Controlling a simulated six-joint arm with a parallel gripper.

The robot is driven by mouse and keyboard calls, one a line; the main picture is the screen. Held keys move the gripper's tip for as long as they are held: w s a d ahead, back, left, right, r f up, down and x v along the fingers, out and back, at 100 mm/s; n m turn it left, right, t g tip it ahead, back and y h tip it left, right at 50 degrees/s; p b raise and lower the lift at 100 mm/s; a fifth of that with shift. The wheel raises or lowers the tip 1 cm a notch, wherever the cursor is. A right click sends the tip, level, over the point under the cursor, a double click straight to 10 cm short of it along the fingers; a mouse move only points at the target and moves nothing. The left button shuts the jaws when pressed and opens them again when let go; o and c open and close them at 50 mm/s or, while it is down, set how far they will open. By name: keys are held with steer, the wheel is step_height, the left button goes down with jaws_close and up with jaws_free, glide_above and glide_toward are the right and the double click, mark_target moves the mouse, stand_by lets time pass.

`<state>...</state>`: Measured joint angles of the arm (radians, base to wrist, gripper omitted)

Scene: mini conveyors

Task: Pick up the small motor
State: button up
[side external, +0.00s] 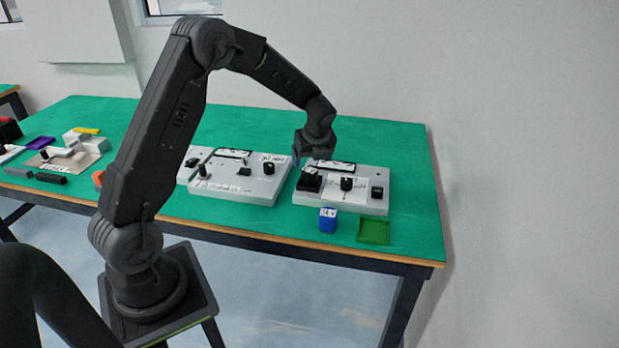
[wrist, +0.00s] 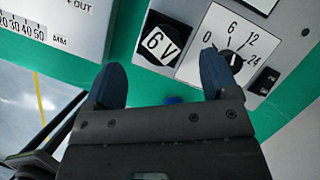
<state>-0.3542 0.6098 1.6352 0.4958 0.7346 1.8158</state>
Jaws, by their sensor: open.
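A black block with a white "6V" label (wrist: 160,44) sits at the left end of a grey dial unit; it also shows in the side view (side external: 309,184). A blue block with a white labelled top (side external: 327,224) stands on the green table in front of that unit. A little blue (wrist: 173,99) shows between my fingers in the wrist view, the rest hidden by my gripper. No label names the small motor, so I cannot tell which block it is. My gripper (wrist: 162,78) is open and empty. In the side view my gripper (side external: 315,154) is above the dial unit.
The grey dial unit (side external: 384,207) has a 0-6-12-24 dial (wrist: 232,61) and a black switch (side external: 377,192). A green tray (side external: 373,240) lies near the table's front edge. A longer grey unit (side external: 259,198) stands to the left. The table's right end is clear.

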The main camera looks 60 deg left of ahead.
mark_target(310, 170)
steer(key=shift+d+x, duration=0.1)
steer(key=shift+x, duration=1.4)
steer(key=shift+d+x, duration=0.15)
steer(key=shift+x, duration=1.35)
steer(key=shift+f, duration=0.1)
steer(key=c, duration=1.1)
steer(key=shift+c, duration=0.6)
